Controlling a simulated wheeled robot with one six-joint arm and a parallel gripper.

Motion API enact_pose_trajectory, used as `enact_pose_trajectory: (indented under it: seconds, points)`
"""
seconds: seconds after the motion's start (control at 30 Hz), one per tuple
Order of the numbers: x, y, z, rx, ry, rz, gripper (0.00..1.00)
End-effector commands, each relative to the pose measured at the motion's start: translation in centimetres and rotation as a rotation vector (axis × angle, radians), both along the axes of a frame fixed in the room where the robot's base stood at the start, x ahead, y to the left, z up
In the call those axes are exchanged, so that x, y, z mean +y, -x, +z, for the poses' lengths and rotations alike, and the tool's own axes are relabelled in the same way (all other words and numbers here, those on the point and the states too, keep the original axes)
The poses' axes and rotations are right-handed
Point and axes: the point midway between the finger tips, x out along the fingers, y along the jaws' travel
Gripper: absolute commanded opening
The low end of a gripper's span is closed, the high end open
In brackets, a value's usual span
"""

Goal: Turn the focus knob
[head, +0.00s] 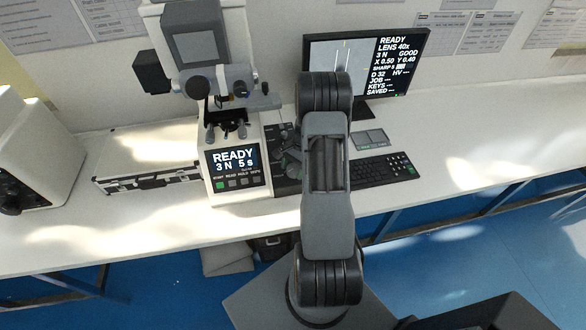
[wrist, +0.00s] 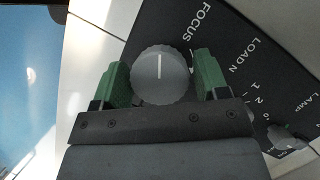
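The focus knob (wrist: 161,76) is a grey round knob with a ridged rim and a white line that points up in the wrist view. It sits on a dark panel beside the word FOCUS. My gripper (wrist: 161,72) has green fingers, one on each side of the knob, close to its rim. I cannot tell whether the fingers press on the knob or stand just clear of it. In the head view my arm covers most of this area, and I cannot make out the knob there.
The dark panel (wrist: 228,62) also carries LOAD N and LAMP labels and a smaller knob (wrist: 285,137). The hardness tester (head: 230,100) stands to the left, its screen reading READY. A monitor (head: 405,65) and keyboard (head: 383,170) are to the right. A case (head: 150,178) lies left.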

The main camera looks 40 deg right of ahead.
Motion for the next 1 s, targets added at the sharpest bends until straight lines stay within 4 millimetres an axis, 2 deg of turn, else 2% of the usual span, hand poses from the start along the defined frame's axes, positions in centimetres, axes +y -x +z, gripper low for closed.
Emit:
enact_pose_trajectory:
  seconds: [0.03, 0.37, 0.67, 1.0]
  points:
    - [-0.01, -0.01, 0.02, 0.000, 0.000, 0.000, 0.63]
    - [0.42, -0.03, 0.08, 0.000, 0.000, 0.001, 0.33]
    - [0.05, -0.11, 0.01, -0.002, 0.001, -0.055, 0.33]
    - [-0.01, -0.13, -0.04, -0.004, 0.000, -0.323, 0.33]
